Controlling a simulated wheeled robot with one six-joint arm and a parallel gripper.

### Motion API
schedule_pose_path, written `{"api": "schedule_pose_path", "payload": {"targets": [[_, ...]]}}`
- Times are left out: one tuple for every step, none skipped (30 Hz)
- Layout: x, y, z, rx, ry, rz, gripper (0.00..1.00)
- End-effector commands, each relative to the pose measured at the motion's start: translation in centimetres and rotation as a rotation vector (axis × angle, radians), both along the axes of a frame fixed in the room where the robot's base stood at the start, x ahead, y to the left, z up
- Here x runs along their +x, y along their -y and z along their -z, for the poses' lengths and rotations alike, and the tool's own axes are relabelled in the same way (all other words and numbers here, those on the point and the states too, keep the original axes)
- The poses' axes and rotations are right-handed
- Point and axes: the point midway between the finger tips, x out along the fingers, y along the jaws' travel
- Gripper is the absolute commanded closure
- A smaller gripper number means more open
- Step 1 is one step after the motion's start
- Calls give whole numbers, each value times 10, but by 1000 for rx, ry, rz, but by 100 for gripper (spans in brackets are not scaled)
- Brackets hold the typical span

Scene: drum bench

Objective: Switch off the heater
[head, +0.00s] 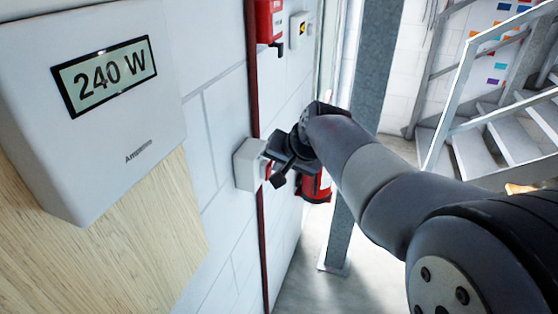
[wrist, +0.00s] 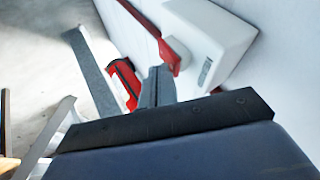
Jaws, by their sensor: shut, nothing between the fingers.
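A white box (head: 249,164) is fixed to the wall in the middle of the head view. In the wrist view the white box (wrist: 212,40) carries a red switch part (wrist: 173,54) on its face. My gripper (head: 274,167) is right at this box in the head view, shut and holding nothing. In the wrist view my gripper fingers (wrist: 158,88) point toward the red part and look very close to it; I cannot tell whether they touch. The wall meter (head: 108,75) reads 240 W. I cannot make out a heater.
A red fire extinguisher (head: 316,187) stands behind my gripper, also in the wrist view (wrist: 125,82). A dark red pipe (head: 262,240) runs down the wall. A red box (head: 269,20) and a small white box (head: 299,29) hang higher. A grey post (head: 368,80) and metal stairs (head: 480,140) are right.

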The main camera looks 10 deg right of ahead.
Motion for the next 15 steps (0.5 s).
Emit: {"api": "schedule_pose_path", "payload": {"targets": [[0, 0, 0, 0, 0, 0, 100], [0, 0, 0, 0, 0, 0, 100], [0, 0, 0, 0, 0, 0, 100], [0, 0, 0, 0, 0, 0, 100], [0, 0, 0, 0, 0, 0, 100], [0, 0, 0, 0, 0, 0, 100], [0, 0, 0, 0, 0, 0, 100], [0, 0, 0, 0, 0, 0, 100], [1, -1, 0, 0, -1, 0, 100], [1, -2, -1, 0, -1, 0, 100], [2, -4, -1, 0, -1, -1, 100], [4, -7, -2, -1, -1, -3, 100], [4, -6, -2, -1, -2, -2, 100], [4, -6, -1, -1, -2, -1, 100], [4, -6, -1, -1, -1, -1, 100]]}}
